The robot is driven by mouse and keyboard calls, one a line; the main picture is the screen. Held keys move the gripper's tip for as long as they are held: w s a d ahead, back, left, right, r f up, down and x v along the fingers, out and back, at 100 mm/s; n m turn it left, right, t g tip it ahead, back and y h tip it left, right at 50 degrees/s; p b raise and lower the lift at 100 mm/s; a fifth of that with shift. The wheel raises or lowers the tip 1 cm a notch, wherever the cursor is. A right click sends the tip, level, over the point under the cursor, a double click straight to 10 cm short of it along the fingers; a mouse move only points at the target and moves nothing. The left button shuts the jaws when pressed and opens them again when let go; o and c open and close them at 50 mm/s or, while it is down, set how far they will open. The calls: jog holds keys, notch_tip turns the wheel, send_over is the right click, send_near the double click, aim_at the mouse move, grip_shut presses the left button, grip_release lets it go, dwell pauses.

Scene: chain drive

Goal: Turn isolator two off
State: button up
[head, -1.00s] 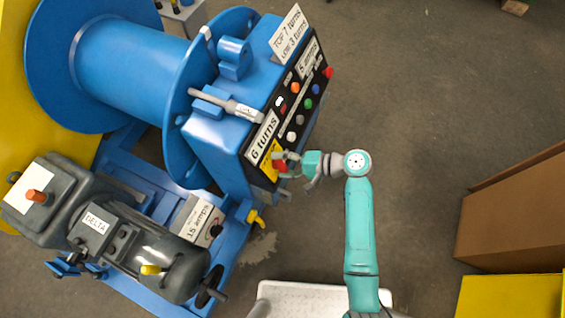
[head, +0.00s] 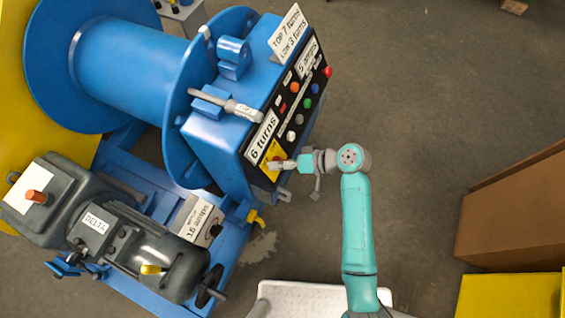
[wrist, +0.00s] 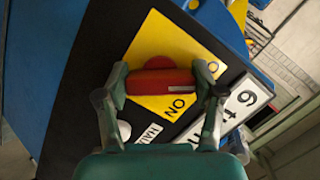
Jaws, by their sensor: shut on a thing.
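A red rotary handle (wrist: 160,82) sits on a yellow plate (wrist: 168,40) on the black control panel. The plate carries the word ON, upside down in the wrist view, and a second word mostly covered by a finger. My gripper (wrist: 161,77) is shut on the red handle, one finger at each end of it. The handle's bar lies nearly level across the wrist picture. In the head view my gripper (head: 278,164) is at the lower end of the panel (head: 297,112), hiding most of the handle. No number for the isolator is readable.
A "6 turns" label (head: 262,137) is beside the yellow plate. Several coloured buttons and lamps lie further up the panel. A blue cable drum (head: 140,65), a grey motor (head: 160,255) and a yellow lever (head: 256,219) are to the left. Open floor is right of the panel.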

jog(key=shift+n, duration=0.6)
jog(key=o, duration=1.1)
jog(key=shift+o, duration=0.2)
jog(key=v, duration=1.2)
jog(key=shift+s, duration=0.1)
